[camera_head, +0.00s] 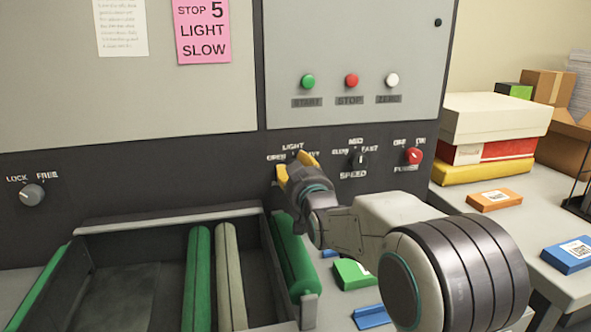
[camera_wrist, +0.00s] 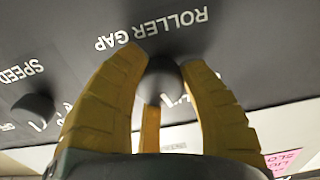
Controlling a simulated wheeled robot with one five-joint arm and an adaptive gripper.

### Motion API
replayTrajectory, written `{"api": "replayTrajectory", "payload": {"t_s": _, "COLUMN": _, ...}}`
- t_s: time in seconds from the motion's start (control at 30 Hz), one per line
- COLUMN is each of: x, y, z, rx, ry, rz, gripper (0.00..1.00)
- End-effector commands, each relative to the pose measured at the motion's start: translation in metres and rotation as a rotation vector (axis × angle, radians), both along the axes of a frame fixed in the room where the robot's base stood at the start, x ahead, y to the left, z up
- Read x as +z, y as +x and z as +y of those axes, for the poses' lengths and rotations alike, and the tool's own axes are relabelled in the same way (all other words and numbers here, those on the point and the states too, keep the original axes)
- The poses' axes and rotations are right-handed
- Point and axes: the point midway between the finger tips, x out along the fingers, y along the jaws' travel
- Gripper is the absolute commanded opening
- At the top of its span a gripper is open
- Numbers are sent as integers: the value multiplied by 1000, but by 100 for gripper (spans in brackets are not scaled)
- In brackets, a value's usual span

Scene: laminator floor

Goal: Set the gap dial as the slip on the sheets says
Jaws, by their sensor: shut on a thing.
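My gripper (camera_head: 295,168) has its yellow fingers shut on the roller gap dial, which is mostly hidden in the head view. In the wrist view the fingers lie on either side of the dark round gap dial (camera_wrist: 163,72), under the lettering ROLLER GAP. Around the dial in the head view I read LIGHT above, OPEN at left and part of a word at right. Its pointer is hidden. A pink slip (camera_head: 202,32) on the upper panel reads STOP 5, LIGHT, SLOW. It also shows partly in the wrist view (camera_wrist: 282,162).
The speed dial (camera_head: 359,159) and red power knob (camera_head: 414,156) sit right of my gripper. A LOCK/FREE knob (camera_head: 32,195) is far left. START (camera_head: 308,81), STOP (camera_head: 351,80) and white (camera_head: 392,80) buttons are above. Rollers (camera_head: 198,275) lie below. Boxes (camera_head: 490,118) stand at right.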

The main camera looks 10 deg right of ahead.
Motion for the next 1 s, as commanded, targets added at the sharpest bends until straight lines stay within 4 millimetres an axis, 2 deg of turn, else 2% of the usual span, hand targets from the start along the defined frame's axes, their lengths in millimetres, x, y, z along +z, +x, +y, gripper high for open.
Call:
{"api": "replayTrajectory", "payload": {"t_s": 0.67, "x": -4, "y": 0, "z": 0, "rx": 1, "ry": 36, "rz": 6, "gripper": 6}}
{"api": "replayTrajectory", "payload": {"t_s": 1.0, "x": -8, "y": 1, "z": 1, "rx": 2, "ry": 215, "rz": 6, "gripper": 6}}
